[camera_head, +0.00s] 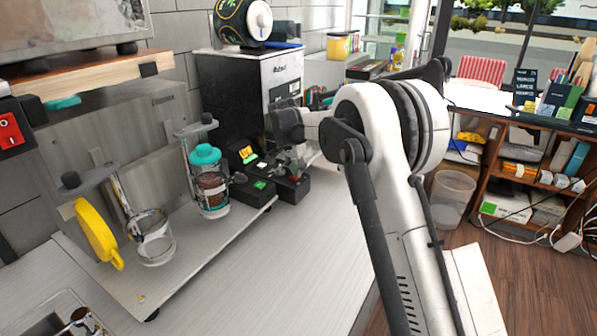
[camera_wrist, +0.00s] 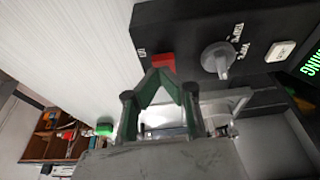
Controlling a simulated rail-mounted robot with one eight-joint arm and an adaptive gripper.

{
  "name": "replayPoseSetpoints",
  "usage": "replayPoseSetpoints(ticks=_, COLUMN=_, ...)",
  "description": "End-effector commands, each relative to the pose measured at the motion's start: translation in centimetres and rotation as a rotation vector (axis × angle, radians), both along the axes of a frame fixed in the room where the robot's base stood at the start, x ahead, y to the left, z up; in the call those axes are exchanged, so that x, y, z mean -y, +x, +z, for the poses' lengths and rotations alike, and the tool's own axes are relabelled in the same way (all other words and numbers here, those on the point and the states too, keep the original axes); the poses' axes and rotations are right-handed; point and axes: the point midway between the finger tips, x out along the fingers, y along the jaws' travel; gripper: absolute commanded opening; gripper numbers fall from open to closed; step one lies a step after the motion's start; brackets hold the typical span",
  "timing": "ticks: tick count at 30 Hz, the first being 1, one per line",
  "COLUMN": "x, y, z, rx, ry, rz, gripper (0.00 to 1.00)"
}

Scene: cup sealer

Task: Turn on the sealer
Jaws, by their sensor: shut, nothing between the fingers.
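In the wrist view, a black control panel (camera_wrist: 225,25) fills the upper right. It has a red switch (camera_wrist: 163,60), a grey knob (camera_wrist: 217,58), a white button (camera_wrist: 280,51) and a green lit display (camera_wrist: 313,62). My gripper (camera_wrist: 161,73) is shut and empty, its green fingers meeting at the lower edge of the red switch in the picture. I cannot tell whether they touch it. My fingertips and the panel's red switch cannot be made out there.
A glass jar with a teal lid (camera_head: 205,155) and a glass cup (camera_head: 154,240) stand on a low steel platform (camera_head: 190,255). A yellow handled part (camera_head: 97,235) is at left. Small black units (camera_head: 262,172) sit near my wrist. The front counter (camera_head: 290,270) is clear.

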Motion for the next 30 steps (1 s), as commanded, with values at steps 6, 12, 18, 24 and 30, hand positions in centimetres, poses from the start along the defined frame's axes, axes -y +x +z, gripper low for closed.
replayPoseSetpoints(ticks=6, x=0.0, y=0.0, z=0.0, rx=0.000, ry=0.000, rz=0.000, gripper=0.00)
replayPoseSetpoints(ticks=12, x=0.0, y=0.0, z=0.9, rx=0.000, ry=0.000, rz=0.000, gripper=0.00)
replayPoseSetpoints(ticks=18, x=0.1, y=-0.2, z=4.5, rx=0.000, ry=0.000, rz=-0.002, gripper=0.00)
replayPoseSetpoints(ticks=24, x=-0.2, y=-0.4, z=8.3, rx=0.000, ry=0.000, rz=-0.002, gripper=0.00)
replayPoseSetpoints(ticks=30, x=-0.3, y=-0.7, z=11.8, rx=0.000, ry=0.000, rz=-0.002, gripper=0.00)
